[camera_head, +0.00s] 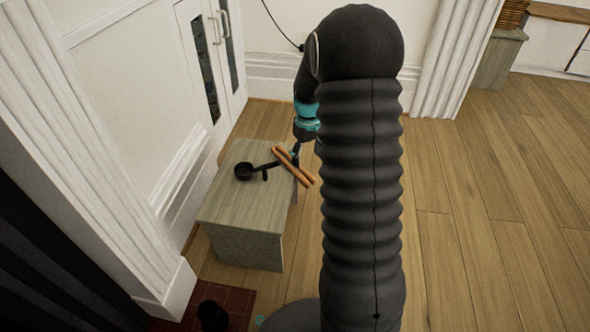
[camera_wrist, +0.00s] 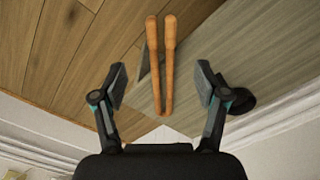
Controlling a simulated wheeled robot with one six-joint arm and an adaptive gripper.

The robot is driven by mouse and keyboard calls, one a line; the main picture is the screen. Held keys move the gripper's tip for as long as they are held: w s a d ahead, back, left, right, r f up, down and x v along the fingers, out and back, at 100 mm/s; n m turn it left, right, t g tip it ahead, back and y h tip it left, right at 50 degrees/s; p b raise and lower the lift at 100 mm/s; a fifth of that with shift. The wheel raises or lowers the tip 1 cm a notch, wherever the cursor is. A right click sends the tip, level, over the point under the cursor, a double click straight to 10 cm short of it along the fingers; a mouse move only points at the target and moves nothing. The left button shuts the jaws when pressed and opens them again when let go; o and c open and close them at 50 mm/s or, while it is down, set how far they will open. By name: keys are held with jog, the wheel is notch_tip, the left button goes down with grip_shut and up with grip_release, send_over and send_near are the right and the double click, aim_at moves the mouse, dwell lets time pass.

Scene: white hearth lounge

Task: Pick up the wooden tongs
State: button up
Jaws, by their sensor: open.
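The wooden tongs (camera_head: 293,166) are orange-brown with two long arms. In the head view they lie at the right edge of a low grey-green wooden table (camera_head: 240,208), with one end sticking out past the edge. In the wrist view the tongs (camera_wrist: 161,62) stand between the two spread fingers of my gripper (camera_wrist: 164,88), with space on both sides. My gripper is open and empty.
White panelled wall and doors (camera_head: 213,60) stand left of the table. The wooden floor (camera_head: 480,200) at right is clear.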

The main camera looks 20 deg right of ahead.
notch_tip(320, 180, down, 8)
jog(key=b, duration=0.1)
jog(key=shift+w+a, duration=0.15)
grip_shut()
dwell(0.6)
